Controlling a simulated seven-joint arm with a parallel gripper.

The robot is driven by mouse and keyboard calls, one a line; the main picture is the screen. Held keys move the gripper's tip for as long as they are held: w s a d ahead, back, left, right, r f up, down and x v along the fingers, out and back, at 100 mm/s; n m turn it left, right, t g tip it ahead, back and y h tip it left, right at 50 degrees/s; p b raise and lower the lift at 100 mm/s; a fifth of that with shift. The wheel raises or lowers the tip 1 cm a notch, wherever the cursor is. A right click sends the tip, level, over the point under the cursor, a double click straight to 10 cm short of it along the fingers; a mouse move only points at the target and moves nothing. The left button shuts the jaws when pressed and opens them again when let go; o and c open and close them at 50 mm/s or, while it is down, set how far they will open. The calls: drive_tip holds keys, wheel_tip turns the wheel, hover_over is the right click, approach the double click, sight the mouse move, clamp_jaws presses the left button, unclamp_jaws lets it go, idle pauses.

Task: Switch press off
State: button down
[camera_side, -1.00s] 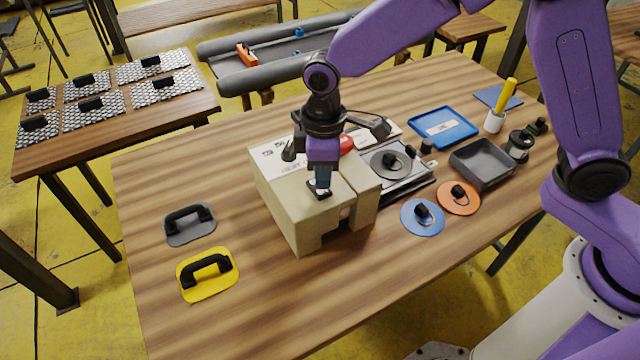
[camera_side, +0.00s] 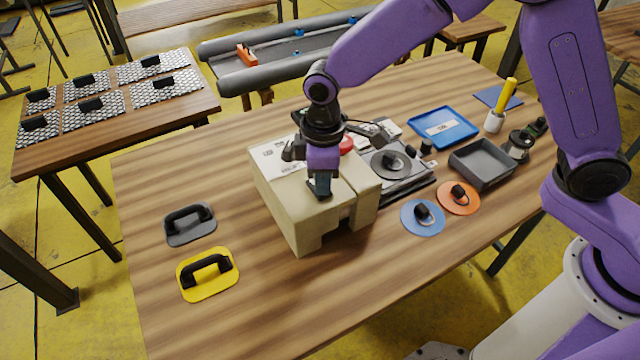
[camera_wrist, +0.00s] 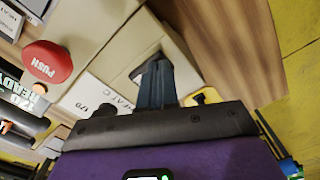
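The press is a beige block (camera_side: 283,196) on the wooden table, with a notch in its front face. A white label reading "HEAT" lies on its top (camera_wrist: 98,98). A red button marked "PUSH" (camera_wrist: 47,62) is at the left of the wrist view; it also shows behind my gripper in the side view (camera_side: 346,145). My gripper (camera_side: 320,187) points down at the press top, near its front edge. Its fingers look shut together in the wrist view (camera_wrist: 154,82). I see nothing held. No power switch is clearly visible; the gripper covers part of the top.
A yellow handled pad (camera_side: 208,286) and a grey one (camera_side: 190,236) lie left of the press. Blue (camera_side: 410,220) and orange (camera_side: 446,201) discs, a grey tray (camera_side: 486,180) and a blue tray (camera_side: 443,111) lie to its right.

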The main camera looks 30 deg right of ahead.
drive_tip(key=shift+f, duration=0.15)
drive_tip(key=shift+r, duration=3.5)
drive_tip(key=shift+d, duration=0.1)
drive_tip(key=s+d+r, duration=0.2)
drive_tip(key=s+d, duration=2.1)
drive_tip(key=d, duration=0.1)
drive_tip(key=shift+s+d+r+n, duration=0.25)
drive_tip(key=shift+s+r+n, duration=0.05)
drive_tip(key=shift+s+r, duration=0.05)
